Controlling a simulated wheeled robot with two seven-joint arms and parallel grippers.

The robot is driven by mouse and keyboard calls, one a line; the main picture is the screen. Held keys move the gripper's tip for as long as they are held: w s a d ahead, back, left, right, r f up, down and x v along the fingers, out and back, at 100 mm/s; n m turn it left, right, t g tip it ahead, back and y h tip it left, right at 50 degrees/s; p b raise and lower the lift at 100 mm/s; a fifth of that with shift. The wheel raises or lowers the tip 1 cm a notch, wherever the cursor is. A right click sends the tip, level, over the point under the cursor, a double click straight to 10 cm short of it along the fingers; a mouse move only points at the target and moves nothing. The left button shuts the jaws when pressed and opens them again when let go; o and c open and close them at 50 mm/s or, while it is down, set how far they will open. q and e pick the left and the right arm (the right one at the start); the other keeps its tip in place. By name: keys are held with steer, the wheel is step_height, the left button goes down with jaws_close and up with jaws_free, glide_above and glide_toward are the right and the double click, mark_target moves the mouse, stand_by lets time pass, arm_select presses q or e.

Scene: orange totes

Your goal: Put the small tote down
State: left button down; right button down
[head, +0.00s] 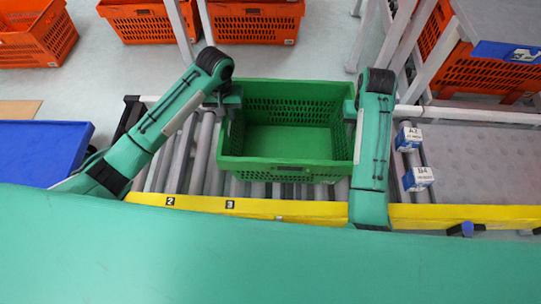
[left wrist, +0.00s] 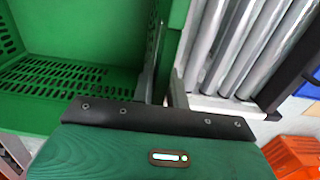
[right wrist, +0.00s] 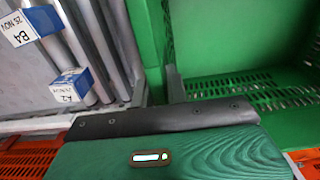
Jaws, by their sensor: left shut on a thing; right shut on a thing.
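The small tote is an empty green crate (head: 290,166), upright over the grey rollers in the middle of the head view. My left gripper (head: 230,100) is shut on its left wall, and my right gripper (head: 351,108) is shut on its right wall. The left wrist view shows the tote (left wrist: 60,75) on the left, its wall between the fingers (left wrist: 168,88). The right wrist view shows the tote (right wrist: 215,40) on the right, its wall between the fingers (right wrist: 160,85). I cannot tell whether its base touches the rollers.
The roller conveyor (head: 182,160) has a yellow front rail (head: 270,208). Two blue-and-white label blocks (head: 408,138) (head: 418,178) stand right of the tote. A grey surface (head: 480,165) lies further right. Orange totes (head: 255,22) stand behind; a blue surface (head: 40,150) is at left.

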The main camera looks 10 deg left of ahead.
arm_select(q)
steer(key=shift+f+b, duration=0.55)
steer(key=shift+f, duration=0.15)
arm_select(e)
steer(key=shift+f, duration=0.7)
arm_select(q)
steer(key=c, duration=1.4)
jaws_free()
steer(key=shift+r, duration=0.15)
arm_select(e)
steer(key=c, duration=1.4)
jaws_free()
steer(key=shift+r, duration=0.15)
arm_select(q)
steer(key=o, duration=0.8)
steer(key=shift+r, duration=0.1)
step_height(320, 180, up, 12)
arm_select(e)
steer(key=o, duration=0.8)
